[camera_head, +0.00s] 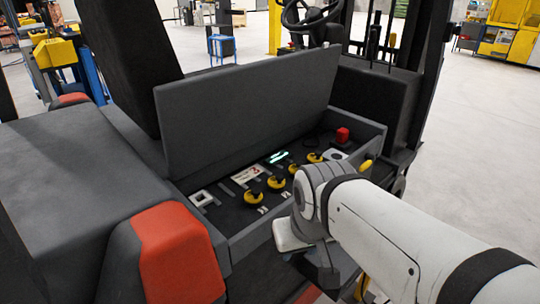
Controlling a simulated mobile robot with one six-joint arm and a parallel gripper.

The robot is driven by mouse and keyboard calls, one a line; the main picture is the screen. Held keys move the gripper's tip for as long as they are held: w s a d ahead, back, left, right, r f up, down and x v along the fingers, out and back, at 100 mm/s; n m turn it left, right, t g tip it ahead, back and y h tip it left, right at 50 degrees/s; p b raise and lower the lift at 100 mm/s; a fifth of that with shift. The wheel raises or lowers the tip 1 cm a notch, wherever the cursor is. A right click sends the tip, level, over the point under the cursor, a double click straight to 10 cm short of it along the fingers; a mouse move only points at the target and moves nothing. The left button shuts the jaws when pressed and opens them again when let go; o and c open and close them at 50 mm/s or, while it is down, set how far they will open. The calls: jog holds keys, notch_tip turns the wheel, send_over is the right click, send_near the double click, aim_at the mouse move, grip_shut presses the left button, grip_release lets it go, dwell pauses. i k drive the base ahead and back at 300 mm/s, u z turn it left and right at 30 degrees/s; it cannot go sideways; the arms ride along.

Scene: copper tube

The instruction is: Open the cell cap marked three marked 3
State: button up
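A row of several yellow-and-black cell caps sits in the open battery compartment of a forklift. The nearest cap (253,198) is at the left, followed by a second cap (276,183), a third cap (293,169) and a far cap (314,157). All look seated. Small pale marks beside the caps are too small to read surely. A white label (246,174) behind the row bears a red 3. My arm comes in from the lower right, and its wrist is in front of the compartment's near wall. My gripper's fingers cannot be made out.
The grey compartment lid (245,105) stands raised behind the caps. A red block (342,135) and a yellow knob (365,166) are at the right end. A black seat back (130,60), a steering wheel (308,14) and orange corner covers (178,255) surround the compartment. Open floor lies right.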

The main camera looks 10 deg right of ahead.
aim_at(292, 168)
jog(key=z, duration=1.25)
jog(key=k, duration=1.6)
jog(key=u, duration=0.65)
jog(key=i, duration=1)
jog(key=u, duration=0.1)
